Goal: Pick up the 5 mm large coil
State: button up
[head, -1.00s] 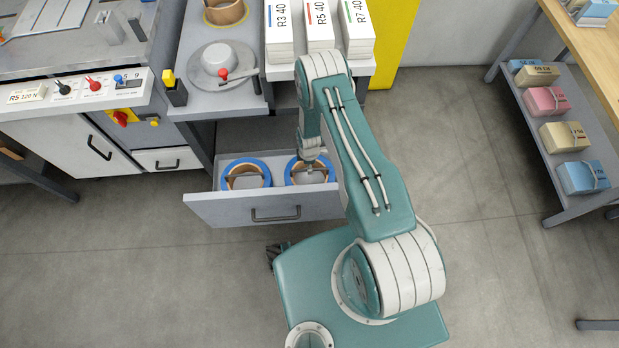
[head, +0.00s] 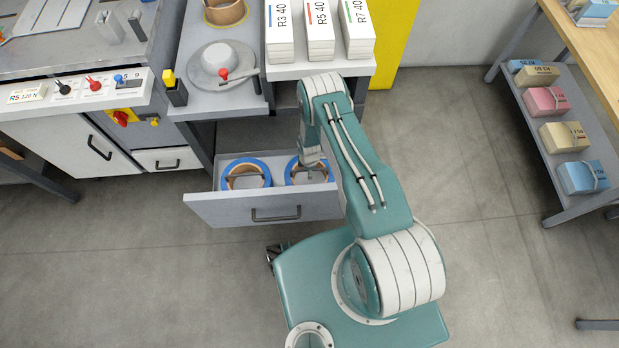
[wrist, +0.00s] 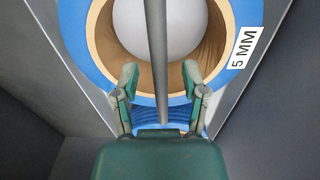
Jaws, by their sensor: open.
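The 5 mm coil (wrist: 90,45) is a blue ring with a tan core and a white "5 MM" label, filling the upper wrist view. My gripper (wrist: 159,84) is open, with its two fingers apart over the near part of the ring and core. A grey bar (wrist: 157,50) runs across the coil's opening and between the fingers; I see no grip on it. In the head view the right-hand blue coil (head: 327,174) lies in the open drawer under my wrist, which partly hides it.
A second blue coil (head: 231,165) lies to the left in the same drawer (head: 220,208). A worktop with a grey round dispenser (head: 220,60) and stacks of labelled boxes (head: 320,50) stands above and behind. The floor to the right is clear up to a shelf of bundles (head: 545,165).

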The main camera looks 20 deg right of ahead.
jog(key=shift+f, duration=0.15)
grip_shut()
dwell(0.4)
